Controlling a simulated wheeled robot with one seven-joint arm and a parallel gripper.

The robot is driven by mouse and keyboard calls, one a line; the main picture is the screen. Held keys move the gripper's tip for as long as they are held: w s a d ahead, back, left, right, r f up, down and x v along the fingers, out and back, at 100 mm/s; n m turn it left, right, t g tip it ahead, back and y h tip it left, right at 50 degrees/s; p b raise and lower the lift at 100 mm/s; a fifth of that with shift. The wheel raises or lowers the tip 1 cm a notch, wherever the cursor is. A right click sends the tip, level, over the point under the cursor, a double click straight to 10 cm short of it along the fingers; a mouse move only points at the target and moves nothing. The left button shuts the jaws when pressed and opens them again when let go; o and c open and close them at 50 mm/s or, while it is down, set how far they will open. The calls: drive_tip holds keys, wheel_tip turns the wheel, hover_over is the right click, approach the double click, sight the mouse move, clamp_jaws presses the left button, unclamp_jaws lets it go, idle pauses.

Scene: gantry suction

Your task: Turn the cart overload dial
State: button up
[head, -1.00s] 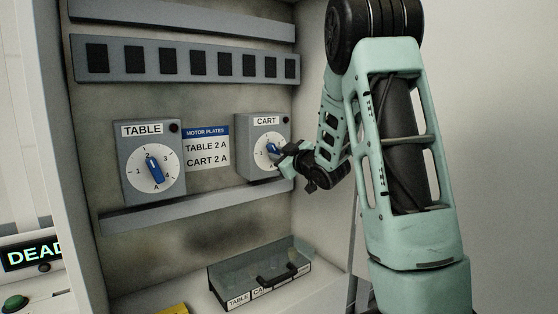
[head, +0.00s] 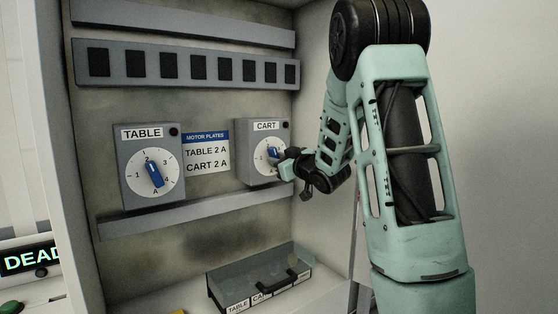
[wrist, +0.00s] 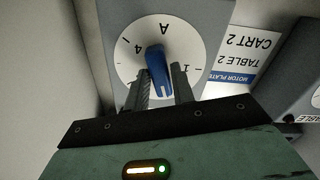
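The cart overload dial is a blue knob (head: 274,154) on a white numbered face, on the grey CART box (head: 249,170) at the right of the panel. My gripper (head: 286,160) is at this dial, reaching in from the right. In the wrist view, which shows the panel upside down, the blue knob (wrist: 156,66) stands between my two fingers (wrist: 162,88). The fingers are close along both its sides and look shut on it. A, 4 and 1 are readable on the face; the fingers cover the lower part, so the number pointed at is unclear.
The TABLE box (head: 125,193) with its own blue knob (head: 153,174) is to the left. A MOTOR PLATES label (head: 207,152) between them reads TABLE 2 A and CART 2 A. A ledge (head: 190,213) runs below; an open tray (head: 222,295) stands lower down.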

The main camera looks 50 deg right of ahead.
drive_tip(key=shift+o, duration=1.2)
drive_tip(key=b+v, duration=0.4)
drive_tip(key=v, duration=1.3)
drive_tip(key=shift+s, duration=0.15)
drive_tip(key=shift+a, duration=0.1)
